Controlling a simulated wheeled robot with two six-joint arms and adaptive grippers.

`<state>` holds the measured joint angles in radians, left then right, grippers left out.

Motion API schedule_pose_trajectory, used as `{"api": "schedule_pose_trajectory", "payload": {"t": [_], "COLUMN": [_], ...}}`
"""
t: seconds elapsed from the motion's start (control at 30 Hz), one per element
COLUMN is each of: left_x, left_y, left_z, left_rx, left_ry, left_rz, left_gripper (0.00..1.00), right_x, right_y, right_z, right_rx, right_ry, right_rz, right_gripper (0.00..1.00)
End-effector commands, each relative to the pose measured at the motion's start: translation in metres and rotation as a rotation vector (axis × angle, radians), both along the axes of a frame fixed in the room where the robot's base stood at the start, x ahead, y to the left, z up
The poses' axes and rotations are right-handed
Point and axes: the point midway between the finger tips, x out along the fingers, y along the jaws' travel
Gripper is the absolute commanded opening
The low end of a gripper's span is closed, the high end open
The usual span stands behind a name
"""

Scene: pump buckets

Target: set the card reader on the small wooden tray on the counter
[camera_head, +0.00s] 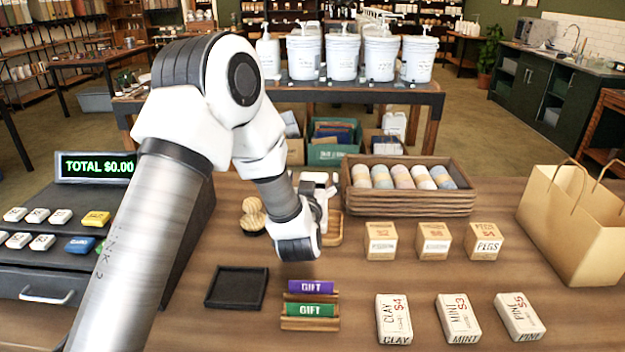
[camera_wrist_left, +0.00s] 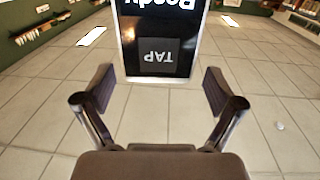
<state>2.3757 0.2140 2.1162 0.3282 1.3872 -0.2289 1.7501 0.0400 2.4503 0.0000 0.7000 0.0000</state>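The card reader (camera_wrist_left: 157,57) has a dark screen reading "Ready" and "TAP", upside down in the left wrist view. It fills the top middle, ahead of and between my left fingertips. My left gripper (camera_wrist_left: 158,88) is open, with a gap showing on each side of the reader. In the head view my left gripper (camera_head: 322,192) is low over the counter, beside the small wooden tray (camera_head: 334,233). My wrist hides much of the tray, so I cannot tell whether the reader touches it. My right gripper is not in view.
A crate of rolls (camera_head: 410,208) stands behind right. Gift cards (camera_head: 310,310) and a black tray (camera_head: 237,287) lie in front. A round wooden brush (camera_head: 252,215) is left of my wrist. Boxes and a paper bag (camera_head: 575,225) stand right; the register (camera_head: 75,235) is left.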

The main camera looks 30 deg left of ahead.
Motion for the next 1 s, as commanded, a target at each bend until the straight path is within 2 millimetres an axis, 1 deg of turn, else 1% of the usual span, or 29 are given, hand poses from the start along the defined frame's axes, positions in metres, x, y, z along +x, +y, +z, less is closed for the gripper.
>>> {"api": "schedule_pose_trajectory", "payload": {"t": [0.17,0.27,0.5,0.63,0.73,0.93,1.0], "left_x": [-0.001,-0.008,-0.049,-0.064,-0.067,-0.067,-0.067], "left_y": [0.0,-0.005,-0.027,-0.034,-0.035,-0.034,-0.035], "left_z": [0.0,-0.001,-0.003,-0.001,0.0,0.0,0.004], "left_rx": [0.0,0.001,0.004,0.001,0.0,0.0,0.0], "left_ry": [-0.001,0.0,0.002,0.0,-0.001,-0.001,-0.001], "left_rz": [0.0,-0.001,-0.003,-0.002,0.0,0.0,0.0], "left_gripper": [0.93,0.93,0.93,0.93,0.93,0.93,0.93], "right_x": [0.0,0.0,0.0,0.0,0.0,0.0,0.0], "right_y": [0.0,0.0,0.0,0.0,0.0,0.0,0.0], "right_z": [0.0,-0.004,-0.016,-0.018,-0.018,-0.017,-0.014], "right_rx": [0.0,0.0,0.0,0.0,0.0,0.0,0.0], "right_ry": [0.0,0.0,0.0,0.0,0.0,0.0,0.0], "right_rz": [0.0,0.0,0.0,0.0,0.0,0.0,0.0], "right_gripper": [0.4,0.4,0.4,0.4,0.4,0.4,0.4]}}
